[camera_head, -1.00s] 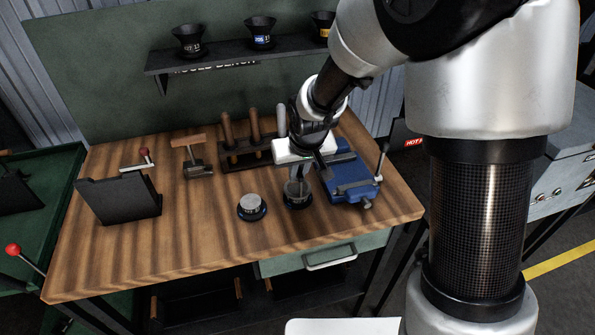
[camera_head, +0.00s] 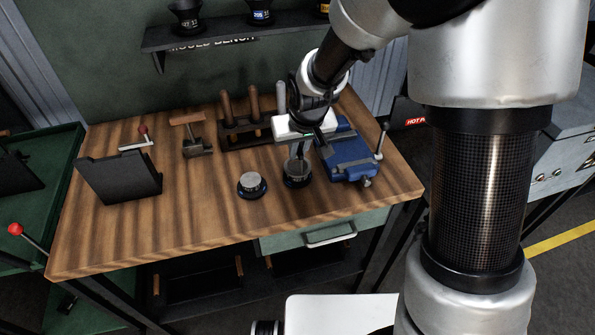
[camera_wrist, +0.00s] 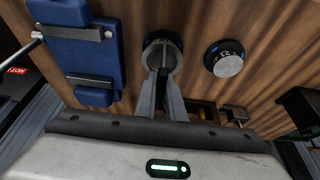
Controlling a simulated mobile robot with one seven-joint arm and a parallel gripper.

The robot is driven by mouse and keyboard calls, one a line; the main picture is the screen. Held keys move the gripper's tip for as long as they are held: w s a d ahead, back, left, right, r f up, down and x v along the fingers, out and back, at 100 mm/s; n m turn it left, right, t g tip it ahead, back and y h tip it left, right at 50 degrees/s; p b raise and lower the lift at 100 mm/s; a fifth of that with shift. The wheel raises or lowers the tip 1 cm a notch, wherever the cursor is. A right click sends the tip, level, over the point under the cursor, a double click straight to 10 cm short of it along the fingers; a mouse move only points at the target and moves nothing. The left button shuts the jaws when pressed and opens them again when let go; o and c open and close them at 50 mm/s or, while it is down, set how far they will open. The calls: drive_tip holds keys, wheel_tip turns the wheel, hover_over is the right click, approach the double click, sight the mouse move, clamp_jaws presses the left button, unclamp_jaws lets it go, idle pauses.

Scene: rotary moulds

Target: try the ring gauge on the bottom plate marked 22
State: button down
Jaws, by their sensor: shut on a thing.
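My gripper (camera_head: 300,157) points down over the right of two dark round bottom plates (camera_head: 297,184) on the wooden bench. It is shut on the upright tab of a round grey piece, which looks like the ring gauge (camera_wrist: 161,52); it is at the right plate, and I cannot tell whether it is seated or just above. The other bottom plate (camera_head: 252,194), to the left, has a bright metal boss on top. In the wrist view this second plate (camera_wrist: 224,58) shows white figures on its rim, too small to read surely. The held plate's marking is hidden.
A blue vise (camera_head: 347,157) stands close right of my gripper. Behind is a rack (camera_head: 240,132) with wooden-handled tools. A wooden-handled tool (camera_head: 192,135) and a dark angled stand (camera_head: 120,178) are to the left. The bench front left is clear.

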drive_tip(key=shift+r+p, duration=1.4)
drive_tip(key=shift+r, duration=0.95)
